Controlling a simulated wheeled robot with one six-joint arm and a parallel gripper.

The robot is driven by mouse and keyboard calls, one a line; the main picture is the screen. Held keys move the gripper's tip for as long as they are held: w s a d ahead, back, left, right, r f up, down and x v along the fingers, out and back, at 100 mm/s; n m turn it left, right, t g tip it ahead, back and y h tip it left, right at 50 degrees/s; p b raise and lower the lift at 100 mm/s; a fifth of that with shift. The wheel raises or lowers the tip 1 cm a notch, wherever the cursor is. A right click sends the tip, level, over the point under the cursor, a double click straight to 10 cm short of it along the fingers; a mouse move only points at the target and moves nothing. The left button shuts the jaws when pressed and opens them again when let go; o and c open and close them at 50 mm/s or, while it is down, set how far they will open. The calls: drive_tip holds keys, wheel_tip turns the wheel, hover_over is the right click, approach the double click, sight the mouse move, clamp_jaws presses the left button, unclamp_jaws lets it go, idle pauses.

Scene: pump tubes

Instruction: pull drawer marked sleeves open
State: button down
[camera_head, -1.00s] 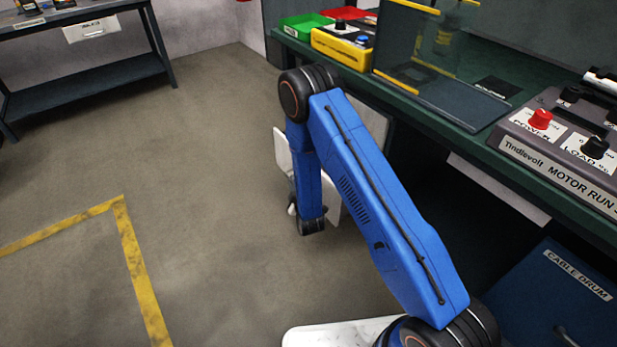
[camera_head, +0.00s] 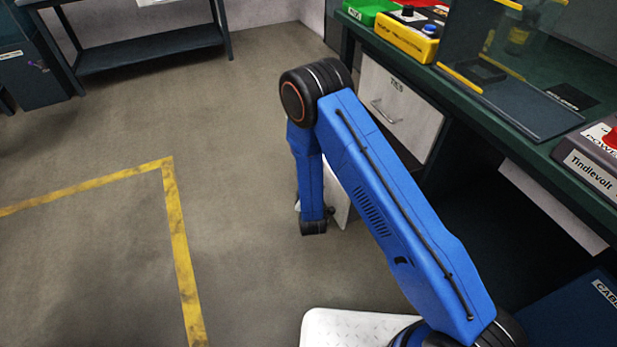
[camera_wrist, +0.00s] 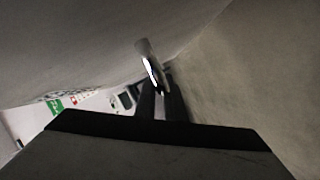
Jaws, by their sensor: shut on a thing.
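A pale panel (camera_head: 338,195) shows beside the lower end of my blue arm in the head view, mostly hidden by the arm. It looks like a drawer front low at the bench, but no marking on it shows. My gripper (camera_wrist: 161,100) is shut on a shiny metal bar (camera_wrist: 149,62), which looks like a handle, in the wrist view. A pale surface fills the upper left of that view. In the head view the gripper is hidden behind my arm. A separate white drawer (camera_head: 398,105) with a handle and a partly readable label is shut under the bench.
The green bench (camera_head: 455,95) runs along the right, with a yellow control box (camera_head: 408,35) on it. A blue cable drum case (camera_head: 575,315) stands under it at the lower right. Open floor with yellow tape (camera_head: 178,235) lies left. Another table (camera_head: 150,50) is at the back.

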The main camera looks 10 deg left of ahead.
drive_tip(key=c, duration=1.8)
unclamp_jaws()
drive_tip(key=shift+c, duration=0.2)
drive_tip(key=shift+s, duration=0.1)
drive_tip(key=v, duration=1.7)
drive_tip(key=shift+s+r, duration=0.1)
drive_tip(key=shift+s, duration=0.1)
